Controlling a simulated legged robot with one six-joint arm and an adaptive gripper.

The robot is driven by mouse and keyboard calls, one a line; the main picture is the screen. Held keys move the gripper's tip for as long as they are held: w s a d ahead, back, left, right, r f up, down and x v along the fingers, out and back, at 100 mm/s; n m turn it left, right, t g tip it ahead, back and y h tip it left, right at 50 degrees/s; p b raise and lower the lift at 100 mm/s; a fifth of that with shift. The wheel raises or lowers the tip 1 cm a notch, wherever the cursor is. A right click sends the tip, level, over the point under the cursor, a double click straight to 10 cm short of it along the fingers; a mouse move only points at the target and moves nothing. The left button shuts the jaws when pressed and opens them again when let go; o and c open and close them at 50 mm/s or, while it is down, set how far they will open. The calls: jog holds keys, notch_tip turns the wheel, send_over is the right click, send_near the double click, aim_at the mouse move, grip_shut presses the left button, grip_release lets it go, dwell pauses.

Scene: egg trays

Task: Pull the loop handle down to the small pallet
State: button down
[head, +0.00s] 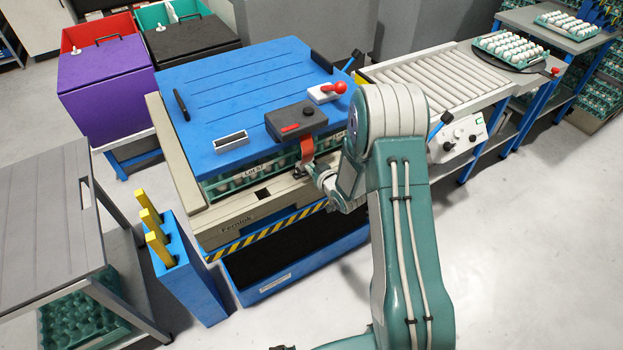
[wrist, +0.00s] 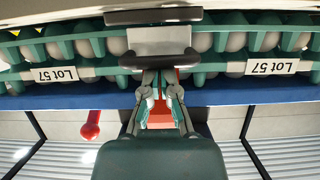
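The red loop handle (head: 307,148) hangs from a dark grey box (head: 296,121) at the front edge of the blue lid (head: 235,90). My gripper (head: 301,170) is at the loop's lower end, in front of the egg trays. In the wrist view my gripper (wrist: 160,80) has its two fingers apart, with red of the loop (wrist: 160,118) showing between and behind them. I cannot tell whether the fingers touch it. Green egg trays (head: 228,183) with Lot 57 labels lie under the lid. I cannot make out the small pallet for sure.
A tan frame (head: 232,222) with a striped edge runs below the trays. A red-knobbed lever (head: 340,88) stands on the lid at right. A blue holder with yellow handles (head: 182,262) stands at left. A roller conveyor (head: 440,78) extends to the right. Floor at right is clear.

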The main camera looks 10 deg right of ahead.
jog(key=w+r+v, duration=0.1)
jog(key=r+v, duration=0.1)
jog(key=v, duration=1)
dwell(0.8)
jog(key=shift+s+r, duration=0.1)
jog(key=shift+r, duration=0.15)
